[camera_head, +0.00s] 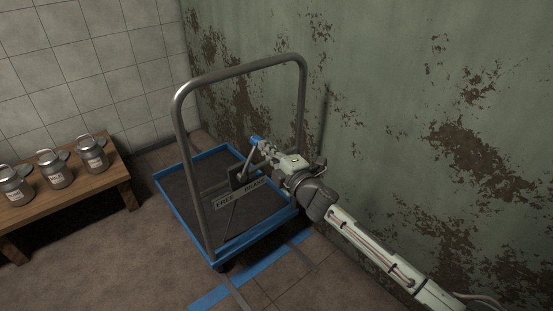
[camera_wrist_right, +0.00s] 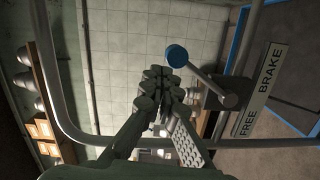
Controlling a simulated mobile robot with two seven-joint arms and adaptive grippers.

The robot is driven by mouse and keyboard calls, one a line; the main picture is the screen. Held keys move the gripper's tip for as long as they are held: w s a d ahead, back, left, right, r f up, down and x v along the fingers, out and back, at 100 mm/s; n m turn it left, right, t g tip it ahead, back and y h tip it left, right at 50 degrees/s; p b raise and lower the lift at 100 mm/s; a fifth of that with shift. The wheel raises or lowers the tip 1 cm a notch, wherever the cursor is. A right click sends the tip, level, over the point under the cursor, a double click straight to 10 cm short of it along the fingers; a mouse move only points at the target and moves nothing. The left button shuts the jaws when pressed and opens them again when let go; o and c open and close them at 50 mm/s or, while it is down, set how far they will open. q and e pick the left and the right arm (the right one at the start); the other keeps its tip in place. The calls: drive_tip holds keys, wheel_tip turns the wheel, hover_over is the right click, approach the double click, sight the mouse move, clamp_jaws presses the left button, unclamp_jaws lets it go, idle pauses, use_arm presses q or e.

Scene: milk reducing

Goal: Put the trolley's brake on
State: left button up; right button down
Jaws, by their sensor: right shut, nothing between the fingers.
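The trolley has a blue-rimmed deck (camera_head: 172,191) and a tall grey tube handle (camera_head: 240,70). A plate marked FREE and BRAKE (camera_head: 240,194) is fixed across the handle; it also shows in the right wrist view (camera_wrist_right: 262,90). A grey lever (camera_wrist_right: 205,82) with a blue knob (camera_wrist_right: 176,56) rises from beside the plate, leaning towards the BRAKE end. The knob also shows in the head view (camera_head: 255,140). My right gripper (camera_head: 262,147) is shut and empty close beside the knob; its fingertips (camera_wrist_right: 160,75) show just beside it. I cannot tell whether they touch. My left gripper is out of view.
A wooden bench (camera_head: 110,180) with several milk cans (camera_head: 55,170) stands at the left. A peeling green wall (camera_head: 420,120) is close on the right. Blue tape (camera_head: 210,298) marks the floor by the trolley. Floor at front left is clear.

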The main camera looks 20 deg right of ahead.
drive_tip(key=v, duration=0.8)
drive_tip(key=shift+a, duration=0.2)
drive_tip(key=shift+s+r, duration=0.1)
